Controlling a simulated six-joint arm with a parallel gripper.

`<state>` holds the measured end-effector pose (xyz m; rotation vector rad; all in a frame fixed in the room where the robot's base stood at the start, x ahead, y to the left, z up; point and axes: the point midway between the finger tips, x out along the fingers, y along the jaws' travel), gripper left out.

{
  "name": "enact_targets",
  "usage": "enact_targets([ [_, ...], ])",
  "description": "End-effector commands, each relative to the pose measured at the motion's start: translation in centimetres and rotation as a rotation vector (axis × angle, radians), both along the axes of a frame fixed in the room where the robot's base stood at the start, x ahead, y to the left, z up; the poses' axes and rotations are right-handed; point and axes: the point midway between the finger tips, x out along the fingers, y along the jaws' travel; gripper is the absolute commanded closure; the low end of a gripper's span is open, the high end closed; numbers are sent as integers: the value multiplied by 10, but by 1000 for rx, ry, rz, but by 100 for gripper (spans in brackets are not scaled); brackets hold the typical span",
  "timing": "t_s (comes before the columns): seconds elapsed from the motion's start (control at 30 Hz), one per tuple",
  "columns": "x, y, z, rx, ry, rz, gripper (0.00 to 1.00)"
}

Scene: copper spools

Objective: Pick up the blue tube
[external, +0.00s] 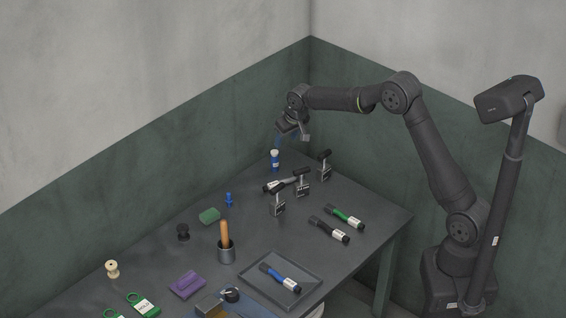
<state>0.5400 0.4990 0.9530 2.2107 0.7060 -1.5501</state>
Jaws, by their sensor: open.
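A small upright blue tube (275,164) with a white top and a pale label stands near the far edge of the table. A second blue tube (280,277) with dark ends and a white label lies in a shallow dark tray (254,293) at the front. My gripper (292,137) is open, above and slightly right of the upright tube, apart from it. Nothing shows held between its fingers. The view is too small to tell the exact finger positions.
Several metal clamps (302,188) stand just right of the upright tube, near a lying white-labelled tube (274,186). Green (344,215) and black (328,230) tubes lie at the right. A cup (226,252) holds a wooden handle. Walls rise behind the table.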

Motion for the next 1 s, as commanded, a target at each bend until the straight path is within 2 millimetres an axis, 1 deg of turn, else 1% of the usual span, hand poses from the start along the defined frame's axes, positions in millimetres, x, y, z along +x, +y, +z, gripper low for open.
enact_targets([
  [0.03, 13, 3, 0, 12, -16, -9, 48],
  [0.13, 25, 6, -2, 25, -34, -17, 48],
  [0.27, 32, 10, -17, 26, -36, -19, 48],
  [0.5, 47, 20, -61, 25, -35, -18, 48],
  [0.7, 58, 28, -95, 25, -35, -18, 48],
  [0.83, 63, 31, -107, 26, -36, -18, 48],
  [1.0, 65, 32, -114, 27, -35, -19, 48],
])
